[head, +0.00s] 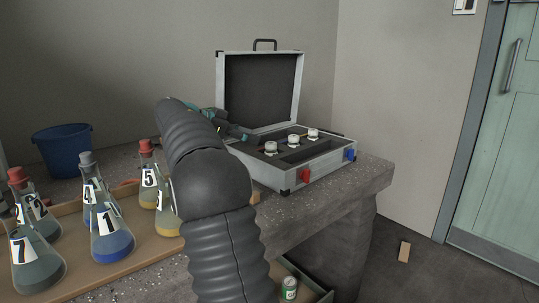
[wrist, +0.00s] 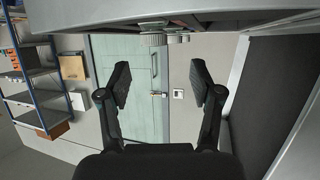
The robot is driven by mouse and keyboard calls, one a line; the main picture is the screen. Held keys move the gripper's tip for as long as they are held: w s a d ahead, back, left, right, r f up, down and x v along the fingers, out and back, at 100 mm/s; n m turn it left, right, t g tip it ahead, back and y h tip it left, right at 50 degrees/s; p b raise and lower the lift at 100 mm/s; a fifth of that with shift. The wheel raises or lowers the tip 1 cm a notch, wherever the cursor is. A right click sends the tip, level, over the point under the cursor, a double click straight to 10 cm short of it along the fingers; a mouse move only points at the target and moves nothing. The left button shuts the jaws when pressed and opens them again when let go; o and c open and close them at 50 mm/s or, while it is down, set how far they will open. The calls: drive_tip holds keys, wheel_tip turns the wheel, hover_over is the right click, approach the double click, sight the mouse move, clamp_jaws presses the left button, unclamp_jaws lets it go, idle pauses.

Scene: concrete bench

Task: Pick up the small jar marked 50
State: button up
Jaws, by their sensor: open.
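Three small jars with white lids stand in the foam of an open silver case: a left jar (head: 270,148), a middle jar (head: 293,141) and a right jar (head: 313,134). I cannot read a number on any of them, so I cannot tell which is marked 50. My gripper (head: 250,137) is at the left of the case, partly hidden by my arm. In the wrist view my gripper (wrist: 159,82) has its two fingers wide apart with nothing between them. Small jar-like shapes (wrist: 152,39) show beyond the fingertips at the top, their labels unclear.
The case (head: 318,154) stands near the bench's right end, its lid raised behind. Several stoppered numbered flasks (head: 111,238) stand in a wooden tray at left, with a blue bucket (head: 62,151) behind. A green-white can (head: 289,288) sits low beside the bench.

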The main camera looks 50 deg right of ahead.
sight(271, 143)
drive_tip(key=shift+x, duration=1.05)
drive_tip(key=x, duration=0.4)
drive_tip(key=shift+s+a+f, duration=0.1)
drive_tip(key=shift+s+f, duration=0.2)
drive_tip(key=shift+s, duration=0.1)
drive_tip(key=shift+s+d+f, duration=0.15)
drive_tip(key=shift+d+f, duration=0.05)
drive_tip(key=shift+d, duration=0.2)
clamp_jaws()
drive_tip(key=shift+r, duration=0.2)
